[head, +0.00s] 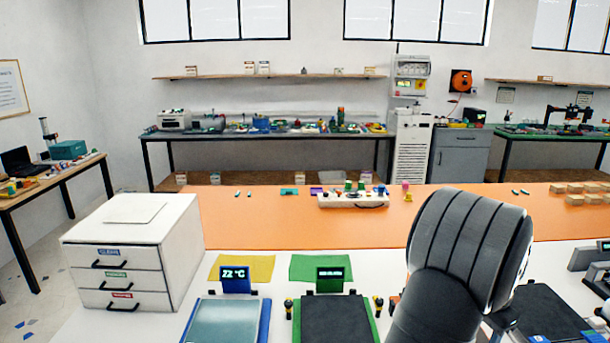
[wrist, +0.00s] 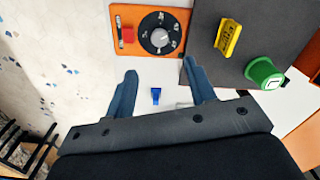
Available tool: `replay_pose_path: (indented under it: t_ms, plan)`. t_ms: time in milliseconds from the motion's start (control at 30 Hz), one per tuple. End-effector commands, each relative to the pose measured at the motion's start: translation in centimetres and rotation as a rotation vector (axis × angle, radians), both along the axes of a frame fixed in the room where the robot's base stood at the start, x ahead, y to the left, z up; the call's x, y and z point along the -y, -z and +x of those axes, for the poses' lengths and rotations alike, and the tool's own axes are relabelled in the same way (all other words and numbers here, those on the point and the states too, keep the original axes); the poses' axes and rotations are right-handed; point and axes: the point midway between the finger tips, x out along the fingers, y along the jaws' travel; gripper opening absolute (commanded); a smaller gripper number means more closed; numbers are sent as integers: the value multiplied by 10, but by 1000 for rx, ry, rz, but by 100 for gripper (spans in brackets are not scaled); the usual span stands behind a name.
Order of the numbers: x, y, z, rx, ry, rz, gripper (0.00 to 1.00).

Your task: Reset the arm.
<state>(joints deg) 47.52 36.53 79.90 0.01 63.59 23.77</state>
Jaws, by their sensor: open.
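My gripper shows in the wrist view (wrist: 158,92), with its two blue fingers spread wide apart and nothing held between them. Past the fingertips is an orange panel (wrist: 135,22) with a red button (wrist: 128,35) and a black dial (wrist: 160,33). A small blue piece (wrist: 155,96) shows between the fingers, on the white surface below. In the head view my arm rises at the lower right and hides part of the bench; my gripper's fingers cannot be made out there.
In the wrist view a yellow block (wrist: 227,38) and a green knob (wrist: 264,74) are on or beside a dark plate (wrist: 203,48). In the head view a white drawer unit (head: 130,248) stands left, near a blue-framed plate (head: 225,320) and a green-framed plate (head: 335,320). The orange mat (head: 270,225) is mostly clear.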

Motion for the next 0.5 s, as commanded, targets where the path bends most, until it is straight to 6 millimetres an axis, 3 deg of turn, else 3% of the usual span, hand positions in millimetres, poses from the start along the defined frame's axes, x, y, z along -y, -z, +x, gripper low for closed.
replay_pose_path:
  t_ms: [500]
  plan:
    - [-1, 106, -1, -3, 0, 2, 50]
